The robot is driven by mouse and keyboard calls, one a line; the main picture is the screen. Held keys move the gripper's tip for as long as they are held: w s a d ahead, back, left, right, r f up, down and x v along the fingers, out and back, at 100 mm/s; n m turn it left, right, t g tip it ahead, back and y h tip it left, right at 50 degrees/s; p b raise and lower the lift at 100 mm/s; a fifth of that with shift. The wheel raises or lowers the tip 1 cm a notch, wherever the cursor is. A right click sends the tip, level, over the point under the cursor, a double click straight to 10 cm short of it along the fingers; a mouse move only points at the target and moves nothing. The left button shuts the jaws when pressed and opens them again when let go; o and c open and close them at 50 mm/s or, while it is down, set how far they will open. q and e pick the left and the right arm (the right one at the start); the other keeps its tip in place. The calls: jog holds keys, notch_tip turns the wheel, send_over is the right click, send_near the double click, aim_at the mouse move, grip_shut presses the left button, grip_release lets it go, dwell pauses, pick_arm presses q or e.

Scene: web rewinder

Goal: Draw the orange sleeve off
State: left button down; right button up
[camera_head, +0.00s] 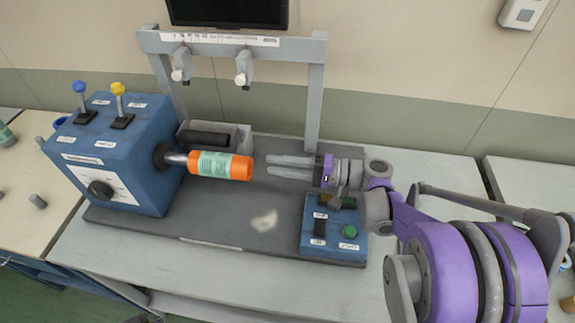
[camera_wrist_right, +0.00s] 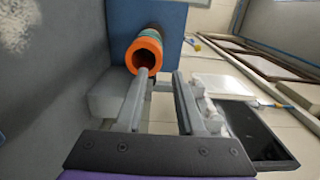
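The orange sleeve (camera_head: 238,168), with a pale green label around its middle, sits on a metal spindle (camera_head: 175,158) that juts right from the blue drive box (camera_head: 150,135). My left gripper is in neither view.
A grey frame (camera_head: 315,95) with two hanging clamps stands behind the sleeve. A grey tray (camera_head: 240,135) lies behind it. A blue control box (camera_head: 335,245) with a green button stands below my right gripper. The dark base plate (camera_head: 215,225) in front is mostly clear.

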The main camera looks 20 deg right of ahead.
aim_at(249, 161)
jog(key=shift+x, duration=3.75)
grip_shut()
jog(key=shift+r+p, duration=0.25)
jog(key=shift+p, duration=0.05)
jog(key=v, duration=1.4)
jog(key=shift+b, duration=0.35)
jog(key=shift+a, duration=0.1)
